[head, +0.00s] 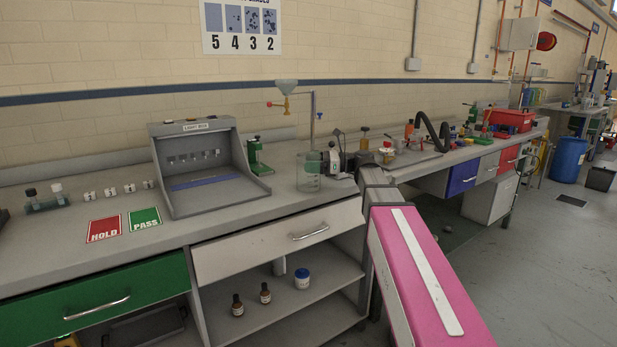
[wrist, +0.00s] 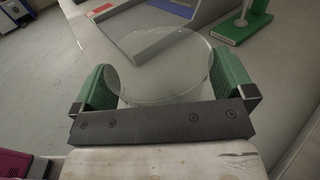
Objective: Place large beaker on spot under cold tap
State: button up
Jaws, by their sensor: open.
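The large beaker (head: 308,178) is clear glass and stands upright on the grey bench, left of my arm. In the wrist view the round glass outline of the beaker (wrist: 165,68) lies between the two green finger pads. My gripper (head: 325,163) is open around the beaker, with one pad on each side; whether either pad touches the glass I cannot tell. It also shows in the wrist view (wrist: 163,86). I cannot make out a cold tap or a marked spot under it in either view.
Left of the beaker are a grey light box (head: 207,165) and a green stand (head: 256,160). A funnel stand (head: 313,115) rises behind it. A red HOLD card (head: 104,229) and a green PASS card (head: 145,218) lie further left. The bench to the right is cluttered.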

jog(key=c, duration=0.8)
jog(key=shift+o, duration=0.2)
jog(key=shift+r, duration=0.15)
